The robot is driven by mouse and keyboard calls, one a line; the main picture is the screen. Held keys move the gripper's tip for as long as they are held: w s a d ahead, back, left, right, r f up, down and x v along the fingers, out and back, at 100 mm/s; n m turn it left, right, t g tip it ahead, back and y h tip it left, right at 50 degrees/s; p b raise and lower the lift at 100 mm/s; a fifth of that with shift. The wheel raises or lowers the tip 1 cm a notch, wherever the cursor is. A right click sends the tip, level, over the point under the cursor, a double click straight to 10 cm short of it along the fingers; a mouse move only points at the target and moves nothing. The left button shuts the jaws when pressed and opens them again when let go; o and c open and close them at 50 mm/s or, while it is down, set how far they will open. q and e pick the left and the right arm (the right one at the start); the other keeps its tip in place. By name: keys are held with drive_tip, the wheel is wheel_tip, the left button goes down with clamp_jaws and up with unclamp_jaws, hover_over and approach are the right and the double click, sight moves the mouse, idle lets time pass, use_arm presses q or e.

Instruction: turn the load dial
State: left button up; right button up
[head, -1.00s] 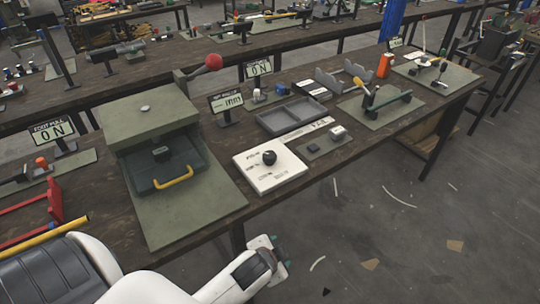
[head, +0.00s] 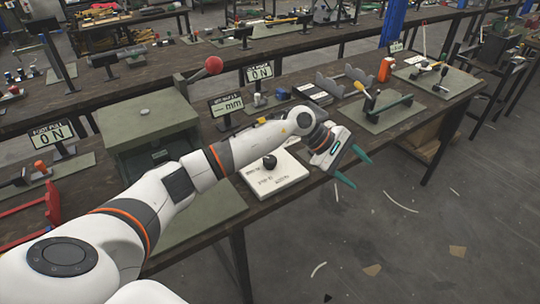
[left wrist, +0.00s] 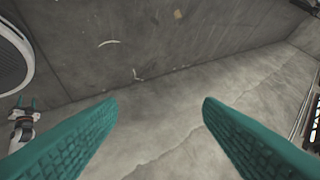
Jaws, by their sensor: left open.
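The load dial looks to be the black round knob (head: 270,161) on a white plate (head: 262,183) near the table's front edge; my left forearm and wrist hide part of the plate's surroundings. My left gripper (head: 362,172) is open and empty, right of the knob and apart from it, around the front table edge. In the left wrist view its two teal fingers (left wrist: 160,108) stand wide apart with only grey floor between them.
A green press box (head: 150,125) stands left of the dial, partly behind my left arm. A red ball-ended lever (head: 213,65) and a display (head: 227,106) are behind. A green board with a lever fixture (head: 376,112) lies to the right. The floor (head: 390,240) in front is clear apart from scraps.

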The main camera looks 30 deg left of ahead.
use_arm(q)
drive_tip(key=w+a+m+g+y, duration=0.2)
drive_tip(key=a+y, duration=0.4)
drive_tip(key=a, duration=0.7)
wheel_tip(320, 180, up, 4)
drive_tip(key=m+g+y, duration=0.1)
drive_tip(key=g+y, duration=0.1)
drive_tip(key=y, duration=0.2)
hover_over(270, 158)
wheel_tip(270, 158, down, 12)
drive_tip(key=shift+s+r+p, duration=0.1)
drive_tip(key=shift+r+p, duration=0.15)
drive_tip(key=shift+p, duration=0.7)
drive_tip(key=c, duration=1)
